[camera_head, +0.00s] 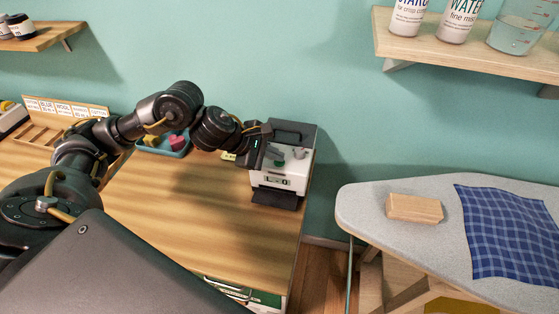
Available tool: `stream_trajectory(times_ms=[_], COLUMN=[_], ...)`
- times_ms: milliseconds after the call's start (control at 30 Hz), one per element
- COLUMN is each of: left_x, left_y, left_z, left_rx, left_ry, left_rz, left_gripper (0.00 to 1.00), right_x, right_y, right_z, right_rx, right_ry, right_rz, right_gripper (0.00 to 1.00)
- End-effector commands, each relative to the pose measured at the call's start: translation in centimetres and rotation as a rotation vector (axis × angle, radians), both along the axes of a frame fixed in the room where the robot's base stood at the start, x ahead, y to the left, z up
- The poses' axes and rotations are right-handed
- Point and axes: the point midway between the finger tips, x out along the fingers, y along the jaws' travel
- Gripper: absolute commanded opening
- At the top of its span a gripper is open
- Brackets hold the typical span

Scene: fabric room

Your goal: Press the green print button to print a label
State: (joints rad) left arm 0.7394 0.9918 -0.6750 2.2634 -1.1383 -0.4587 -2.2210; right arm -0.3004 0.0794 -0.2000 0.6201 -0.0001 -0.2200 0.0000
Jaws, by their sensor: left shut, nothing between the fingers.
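The label printer (299,170) is a small white and dark machine at the right end of the wooden table, against the wall. A small green spot, seemingly the green print button (279,163), shows on its top beside my fingers. My left gripper (273,153) is shut and empty, reaching over the printer's top from the left. I cannot tell whether its fingertips touch the button. A small display shows on the printer's front, above a dark front tray (276,198). My right gripper is not in view.
The wooden table (200,215) is mostly clear in front. A blue tray (160,149) with small coloured items sits behind my left arm. An ironing board (400,240) with a wooden block (414,208) and blue checked cloth (512,235) stands right, across a gap.

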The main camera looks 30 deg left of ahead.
Motion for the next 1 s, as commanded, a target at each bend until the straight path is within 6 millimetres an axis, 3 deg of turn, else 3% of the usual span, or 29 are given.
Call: stream_trajectory(times_ms=[1000], left_x=[0.0], left_y=[0.0], left_z=[1.7], left_rx=[0.000], left_ry=[-0.001], left_rz=[0.000], left_gripper=[0.00], right_x=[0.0], right_y=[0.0], right_z=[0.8], right_rx=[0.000], right_ry=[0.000], right_rz=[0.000], right_gripper=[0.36])
